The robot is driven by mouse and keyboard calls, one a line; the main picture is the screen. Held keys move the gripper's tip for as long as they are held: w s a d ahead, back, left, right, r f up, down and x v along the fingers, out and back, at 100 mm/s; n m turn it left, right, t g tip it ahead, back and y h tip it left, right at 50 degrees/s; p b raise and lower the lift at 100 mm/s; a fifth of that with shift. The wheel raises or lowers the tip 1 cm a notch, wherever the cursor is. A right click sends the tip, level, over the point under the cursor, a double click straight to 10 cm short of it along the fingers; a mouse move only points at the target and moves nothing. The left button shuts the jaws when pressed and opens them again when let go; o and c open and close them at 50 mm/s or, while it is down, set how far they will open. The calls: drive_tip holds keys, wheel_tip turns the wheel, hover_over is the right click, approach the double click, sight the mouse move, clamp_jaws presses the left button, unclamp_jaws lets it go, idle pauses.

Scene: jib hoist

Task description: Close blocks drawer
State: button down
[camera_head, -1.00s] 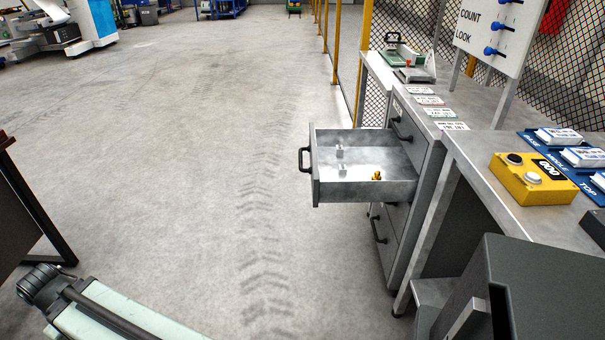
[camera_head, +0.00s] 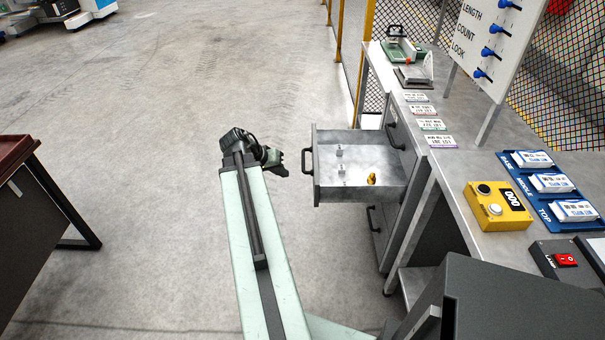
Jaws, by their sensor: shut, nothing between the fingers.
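The open drawer (camera_head: 358,192) sticks out to the left from the grey drawer cabinet. It has a dark bar handle (camera_head: 306,160) on its front. Inside it lie two small clear or silvery blocks and a small gold-coloured piece (camera_head: 371,179). My gripper (camera_head: 282,162) is just left of the drawer's handle, with a small gap seeming to lie between them. It is small and dark in this view, and its fingers look empty.
Other drawers with dark handles (camera_head: 373,220) sit below. The bench top holds a yellow counter box (camera_head: 498,205), a blue tray (camera_head: 515,160) of labelled packs and a red switch (camera_head: 565,260). A dark table (camera_head: 40,215) stands at left.

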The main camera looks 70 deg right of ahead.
drive_tip(key=s+d+f+b, duration=0.6)
drive_tip(key=f+b, duration=0.1)
drive_tip(key=shift+s+d+f, duration=0.2)
drive_tip(key=shift+s+f, duration=0.1)
drive_tip(key=shift+f, duration=0.1)
